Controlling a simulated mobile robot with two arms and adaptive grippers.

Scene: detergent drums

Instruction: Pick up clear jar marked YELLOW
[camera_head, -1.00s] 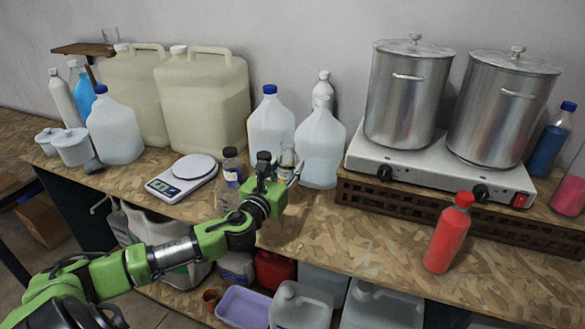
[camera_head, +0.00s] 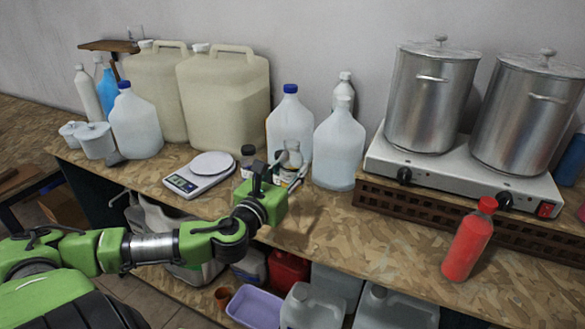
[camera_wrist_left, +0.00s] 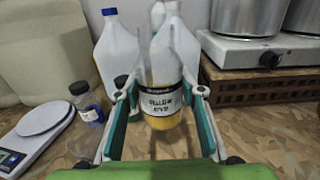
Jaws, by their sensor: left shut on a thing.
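The clear jar marked YELLOW (camera_wrist_left: 160,98) is upright between my left gripper's fingers in the wrist view. It has a white label with a dark border and yellow contents at the bottom. My left gripper (camera_wrist_left: 163,98) is shut on it, one finger on each side. In the head view, the jar (camera_head: 293,156) shows beyond my left gripper (camera_head: 286,174), partly hidden by the fingers. It appears slightly raised, but the gap under it is hard to see. My right gripper is not in view.
A small dark-capped bottle (camera_head: 248,160) and a scale (camera_head: 201,172) stand left of the jar. Blue-capped (camera_head: 289,118) and white (camera_head: 338,148) jugs stand behind. A hotplate (camera_head: 460,178) with two steel pots is at right.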

